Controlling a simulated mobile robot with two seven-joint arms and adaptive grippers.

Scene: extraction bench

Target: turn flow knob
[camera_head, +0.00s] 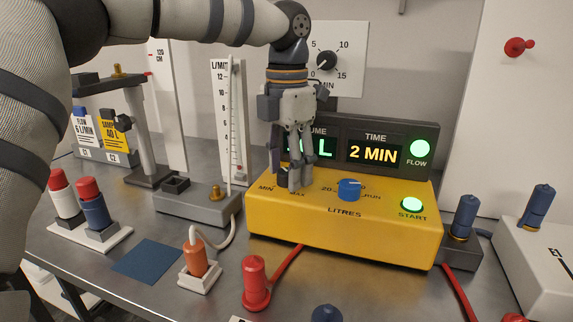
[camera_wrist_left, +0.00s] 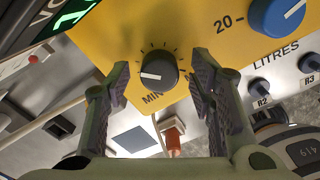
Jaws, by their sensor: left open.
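The black flow knob (camera_wrist_left: 159,68) sits on the yellow pump box (camera_head: 345,222), beside the MIN mark. Its white pointer line points left in the left wrist view. My left gripper (camera_head: 294,182) points down over the left part of the box top and mostly hides the knob in the head view. In the left wrist view, my left gripper (camera_wrist_left: 160,85) is open, with one finger on either side of the knob and gaps between. My right gripper is not in view.
A blue litres knob (camera_head: 349,189) is right of the gripper. Behind stands a display panel (camera_head: 373,152) reading 2 MIN, with a lit FLOW lamp (camera_head: 420,149). A lit START button (camera_head: 412,204) is at right. A glass flow tube (camera_head: 231,120) stands left.

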